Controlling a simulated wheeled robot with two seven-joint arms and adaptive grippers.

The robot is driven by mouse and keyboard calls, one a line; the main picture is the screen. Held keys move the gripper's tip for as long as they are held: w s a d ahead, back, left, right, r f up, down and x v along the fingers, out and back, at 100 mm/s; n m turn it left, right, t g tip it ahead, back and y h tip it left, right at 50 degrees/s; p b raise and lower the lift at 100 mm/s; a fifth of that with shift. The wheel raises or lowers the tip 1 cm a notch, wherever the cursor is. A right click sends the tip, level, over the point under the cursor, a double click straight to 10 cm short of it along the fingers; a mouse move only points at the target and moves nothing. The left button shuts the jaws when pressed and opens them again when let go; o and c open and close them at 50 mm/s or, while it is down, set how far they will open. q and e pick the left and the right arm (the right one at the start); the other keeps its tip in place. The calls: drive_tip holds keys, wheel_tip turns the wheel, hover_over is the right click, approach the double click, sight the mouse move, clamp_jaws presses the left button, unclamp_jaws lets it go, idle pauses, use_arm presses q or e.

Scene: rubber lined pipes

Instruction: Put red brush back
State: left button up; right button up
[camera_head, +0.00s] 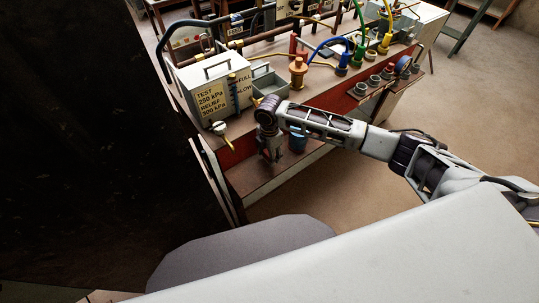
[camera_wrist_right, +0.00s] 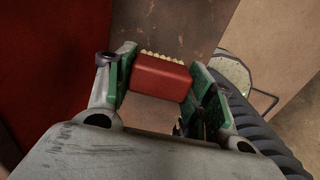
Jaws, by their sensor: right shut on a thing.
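The red brush (camera_wrist_right: 160,77) is a red block with pale bristles along its far edge. It sits between the two green-padded fingers of my right gripper (camera_wrist_right: 160,92), which is shut on it. In the head view my right gripper (camera_head: 271,157) points down over the brown lower shelf (camera_head: 247,183) at the front of the workbench. The brush cannot be made out there. I cannot tell whether the brush touches the shelf. My left gripper is not in view.
A blue container (camera_head: 297,141) stands on the shelf just right of my right gripper. A red panel (camera_head: 238,153) backs the shelf. Above are a grey open bin (camera_head: 268,83), a labelled test box (camera_head: 212,98) and a brass fitting (camera_head: 298,72). A dark surface (camera_head: 85,140) fills the left.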

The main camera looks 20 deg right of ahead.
drive_tip(key=shift+f, duration=0.4)
drive_tip(key=o, duration=1)
drive_tip(key=shift+f, duration=0.1)
wheel_tip(320, 180, up, 12)
drive_tip(key=shift+r, duration=0.15)
idle(0.6)
